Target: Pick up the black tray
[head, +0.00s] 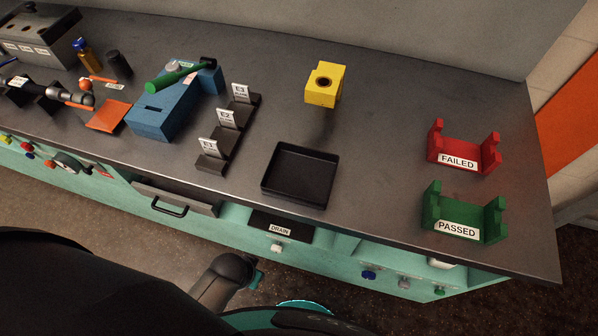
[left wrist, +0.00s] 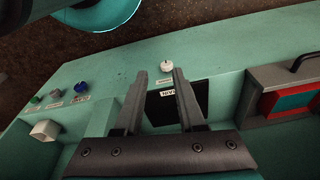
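The black tray (head: 300,176) is a shallow, empty, square tray lying flat on the grey bench top near its front edge in the head view. I do not make it out in the left wrist view. My left gripper (left wrist: 160,73) shows in the left wrist view with its two fingers apart and nothing between them. Beyond the fingers are the bench's teal front, a white knob (left wrist: 167,66) and the dark drain opening (left wrist: 160,110). I cannot pick out the left gripper's fingers in the head view. My right gripper is in neither view.
A yellow block (head: 322,87) stands behind the tray. Black labelled holders (head: 212,160) and a blue block (head: 160,115) are to its left. Red FAILED (head: 461,150) and green PASSED (head: 462,216) cradles are to its right. An open drawer (head: 178,197) juts from the bench front.

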